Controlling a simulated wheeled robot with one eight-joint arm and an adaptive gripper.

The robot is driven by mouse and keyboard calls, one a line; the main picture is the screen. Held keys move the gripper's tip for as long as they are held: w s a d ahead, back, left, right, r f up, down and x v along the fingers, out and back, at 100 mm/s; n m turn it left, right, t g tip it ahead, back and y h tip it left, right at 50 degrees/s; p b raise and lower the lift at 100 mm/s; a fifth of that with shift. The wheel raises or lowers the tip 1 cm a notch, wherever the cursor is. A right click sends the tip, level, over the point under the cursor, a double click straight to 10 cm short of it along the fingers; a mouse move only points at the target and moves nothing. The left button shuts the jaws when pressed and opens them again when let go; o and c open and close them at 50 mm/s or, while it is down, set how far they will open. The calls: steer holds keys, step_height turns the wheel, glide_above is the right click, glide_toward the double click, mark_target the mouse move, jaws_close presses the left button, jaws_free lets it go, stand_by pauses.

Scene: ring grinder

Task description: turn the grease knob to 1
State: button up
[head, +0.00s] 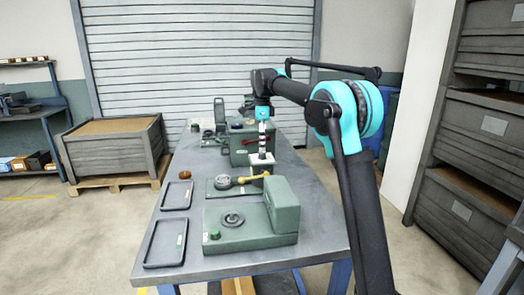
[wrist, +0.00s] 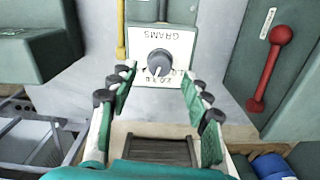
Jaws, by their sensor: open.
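A dark round knob (wrist: 160,62) with a light pointer line sits on a white dial plate (wrist: 140,45) in the wrist view. The plate's lettering appears upside down and reads GRAMS, with numbers partly hidden around the knob. The pointer slants down and slightly left in the picture; which number it marks is unclear. My gripper (wrist: 160,86) is open, its fingers on either side below the knob and apart from it. In the head view my gripper (head: 264,143) hangs over the white plate (head: 262,159) on the bench; the knob there is hidden or too small to tell.
A red-handled lever (wrist: 270,68) stands right of the plate, and a yellow rod (wrist: 121,30) stands left of it. On the bench (head: 190,248) are a green machine (head: 284,205) in front, a green box (head: 240,152) behind and two black-rimmed trays (head: 165,243) at left.

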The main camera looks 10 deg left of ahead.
mark_target(262, 155)
steer(key=shift+f, duration=1.7)
jaws_close()
